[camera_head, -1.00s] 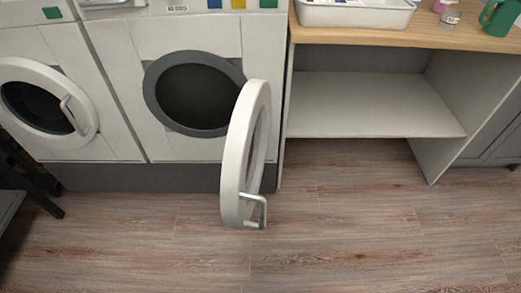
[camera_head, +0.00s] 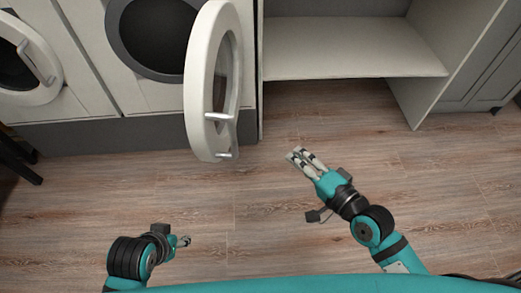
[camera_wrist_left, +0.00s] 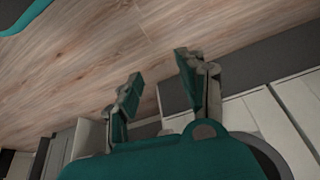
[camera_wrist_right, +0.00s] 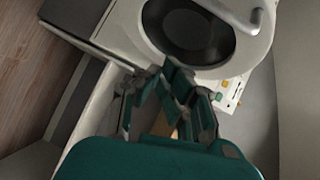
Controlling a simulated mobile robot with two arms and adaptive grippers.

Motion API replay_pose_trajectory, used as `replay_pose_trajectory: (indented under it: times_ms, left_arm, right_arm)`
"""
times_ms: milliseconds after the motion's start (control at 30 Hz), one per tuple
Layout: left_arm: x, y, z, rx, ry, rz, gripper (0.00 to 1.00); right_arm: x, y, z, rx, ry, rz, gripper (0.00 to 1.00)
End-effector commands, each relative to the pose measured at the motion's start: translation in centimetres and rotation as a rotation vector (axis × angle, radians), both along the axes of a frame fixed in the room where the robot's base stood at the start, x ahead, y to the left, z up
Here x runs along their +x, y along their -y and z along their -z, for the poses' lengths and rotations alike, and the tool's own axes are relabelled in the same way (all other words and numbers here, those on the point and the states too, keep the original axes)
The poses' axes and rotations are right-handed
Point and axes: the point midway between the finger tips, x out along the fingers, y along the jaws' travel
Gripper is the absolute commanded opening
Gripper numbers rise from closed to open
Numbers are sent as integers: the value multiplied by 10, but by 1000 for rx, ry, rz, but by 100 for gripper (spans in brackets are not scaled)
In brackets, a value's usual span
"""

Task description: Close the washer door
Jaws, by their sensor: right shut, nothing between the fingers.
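The washer door (camera_head: 197,85) is a round white ring standing wide open, swung out toward me, with a silver handle (camera_head: 222,116) on its near side. The washer's dark round opening (camera_head: 155,35) shows behind it, to its left. My right gripper (camera_head: 297,154) is right of the door's lower end, apart from it, with its fingertips together and nothing in it. In the right wrist view the door (camera_wrist_right: 262,50) and handle (camera_wrist_right: 254,22) show beyond the fingers. My left gripper (camera_head: 187,241) is low over the floor at lower left; in the left wrist view its fingers (camera_wrist_left: 160,70) are spread and empty.
A second washer with a shut round door (camera_head: 42,75) stands at left. A white open shelf unit (camera_head: 350,47) stands right of the washer, with a grey cabinet beyond it. The wood floor (camera_head: 255,195) in front is clear.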

Motion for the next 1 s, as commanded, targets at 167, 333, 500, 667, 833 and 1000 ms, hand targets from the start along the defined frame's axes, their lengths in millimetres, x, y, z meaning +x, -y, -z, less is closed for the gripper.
replay_pose_trajectory:
  times_ms: [167, 333, 500, 667, 833, 1000]
  left_arm:
    - [-5, -1, -27, -3, 33, -1, 40]
    - [-4, -1, -32, -5, 44, 0, 40]
    - [4, 2, -34, -15, 85, 3, 40]
    - [20, 7, -39, -31, 166, 10, 40]
    - [39, 14, -48, -53, 264, 18, 40]
    - [49, 17, -55, -66, 322, 22, 40]
  right_arm:
    - [-11, -13, -47, 202, 24, -36, 0]
    - [-1, -21, -55, 230, 28, -38, 0]
    - [25, -40, -55, 231, 29, -38, 0]
    - [54, -61, -55, 228, 28, -39, 0]
    - [66, -84, -53, 227, 22, -40, 0]
    - [58, -102, -53, 225, 23, -40, 0]
